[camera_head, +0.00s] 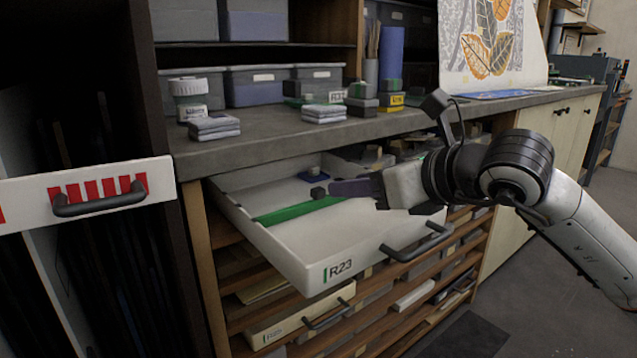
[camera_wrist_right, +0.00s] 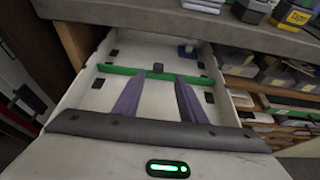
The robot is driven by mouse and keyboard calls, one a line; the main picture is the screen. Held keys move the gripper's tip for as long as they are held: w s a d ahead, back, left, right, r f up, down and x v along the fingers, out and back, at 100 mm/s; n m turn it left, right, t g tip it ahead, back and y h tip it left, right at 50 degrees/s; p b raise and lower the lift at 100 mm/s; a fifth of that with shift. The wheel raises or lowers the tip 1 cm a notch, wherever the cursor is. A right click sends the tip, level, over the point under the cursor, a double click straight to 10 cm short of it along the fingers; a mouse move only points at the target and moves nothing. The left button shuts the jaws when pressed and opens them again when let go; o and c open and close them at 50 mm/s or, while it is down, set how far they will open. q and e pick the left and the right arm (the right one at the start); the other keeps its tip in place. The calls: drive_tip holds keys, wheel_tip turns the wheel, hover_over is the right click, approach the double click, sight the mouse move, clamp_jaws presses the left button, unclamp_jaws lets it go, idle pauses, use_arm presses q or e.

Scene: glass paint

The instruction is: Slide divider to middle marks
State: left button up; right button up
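The green divider (camera_head: 283,213) lies across the open white drawer labelled R23 (camera_head: 300,262); it also shows in the right wrist view (camera_wrist_right: 120,70). A small dark knob (camera_head: 318,193) sits at the divider's middle and shows in the right wrist view too (camera_wrist_right: 158,66). Dark square marks lie on both sides of the drawer floor, such as one at left (camera_wrist_right: 98,83) and one at right (camera_wrist_right: 209,97). My right gripper (camera_wrist_right: 160,76) is open over the drawer, its purple fingertips at the divider, one on each side of the knob; contact is unclear. My left gripper is not seen.
A blue piece (camera_head: 312,176) lies deeper in the drawer. The grey worktop (camera_head: 260,135) overhangs the drawer's back and bears folded cloths (camera_head: 214,127) and a white jar (camera_head: 189,98). A red-striped white front with a handle (camera_head: 100,198) juts out at left.

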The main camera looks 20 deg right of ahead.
sight(320, 189)
drive_tip(key=x, duration=0.9)
drive_tip(key=shift+s+a+b, duration=0.1)
drive_tip(key=shift+a+b, duration=0.05)
drive_tip(key=shift+b, duration=0.15)
clamp_jaws()
